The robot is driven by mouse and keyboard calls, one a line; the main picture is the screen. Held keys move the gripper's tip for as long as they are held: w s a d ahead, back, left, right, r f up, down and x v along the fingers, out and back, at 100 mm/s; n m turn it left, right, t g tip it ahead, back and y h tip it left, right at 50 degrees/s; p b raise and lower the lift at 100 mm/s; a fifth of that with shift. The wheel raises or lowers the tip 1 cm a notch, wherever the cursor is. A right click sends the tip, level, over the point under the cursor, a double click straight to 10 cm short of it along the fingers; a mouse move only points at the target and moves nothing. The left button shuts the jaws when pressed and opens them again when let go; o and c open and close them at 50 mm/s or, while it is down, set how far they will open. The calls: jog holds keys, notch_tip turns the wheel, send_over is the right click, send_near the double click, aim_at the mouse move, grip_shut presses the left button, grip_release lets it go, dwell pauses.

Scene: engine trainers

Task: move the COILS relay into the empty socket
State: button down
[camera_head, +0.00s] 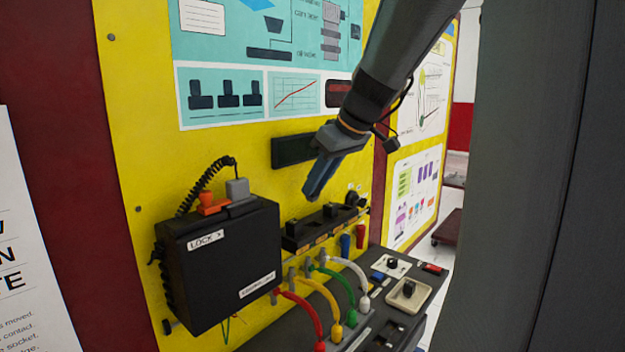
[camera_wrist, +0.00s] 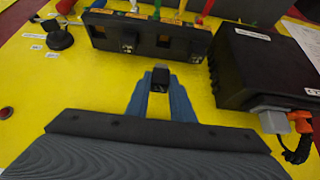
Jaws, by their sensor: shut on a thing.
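My gripper (camera_head: 320,184) hangs in front of the yellow panel, above the black socket strip (camera_head: 322,232). In the wrist view its blue fingers are shut on a small dark block, the relay (camera_wrist: 161,77). No COILS label can be read on it. The relay is apart from the socket strip (camera_wrist: 150,37), which lies beyond the fingertips in that view. The strip has recesses with small dark parts in or beside them. I cannot tell for certain which socket is empty. In the head view the fingers hide the held relay.
A black box (camera_head: 218,262) with a coiled cable stands left of the strip; it also shows in the wrist view (camera_wrist: 265,68). Red, yellow, green and white leads (camera_head: 335,290) loop below the strip. A dark console (camera_head: 405,305) with knobs lies lower right. Bare yellow panel surrounds the fingers.

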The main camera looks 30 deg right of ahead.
jog(key=shift+f+b, duration=1.8)
jog(key=shift+f, duration=0.85)
jog(key=shift+s, duration=0.2)
jog(key=shift+f+b, duration=0.85)
jog(key=shift+b, duration=0.05)
jog(key=c, duration=1.8)
grip_release()
jog(key=p+v, duration=0.3)
jog(key=v, duration=0.2)
jog(key=shift+w+r, duration=0.15)
jog(key=shift+r, duration=0.15)
